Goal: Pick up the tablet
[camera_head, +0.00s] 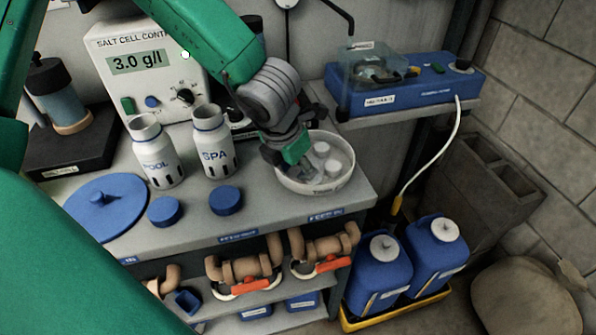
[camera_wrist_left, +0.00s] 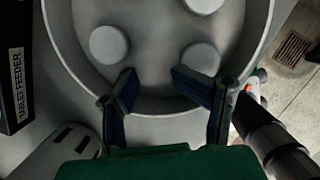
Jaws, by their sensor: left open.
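Several round white tablets lie in a shallow round pale dish (camera_head: 345,178) at the right end of the bench. In the head view one tablet (camera_head: 333,167) shows right of my left gripper (camera_head: 292,158). The left wrist view shows one tablet at left (camera_wrist_left: 108,45), one at right (camera_wrist_left: 200,59) and one at the top edge (camera_wrist_left: 203,5). My left gripper (camera_wrist_left: 154,82) is open over the dish's near rim, with nothing between its fingers. The two nearer tablets are just beyond the fingertips. The gripper hides part of the dish in the head view. My right gripper is not in view.
White bottles marked POOL (camera_head: 157,155) and SPA (camera_head: 213,145) stand left of the dish. Blue caps (camera_head: 226,200) and a blue lid (camera_head: 105,205) lie on the bench. A salt cell controller (camera_head: 150,70) stands behind. A blue unit (camera_head: 425,85) sits on a shelf at right.

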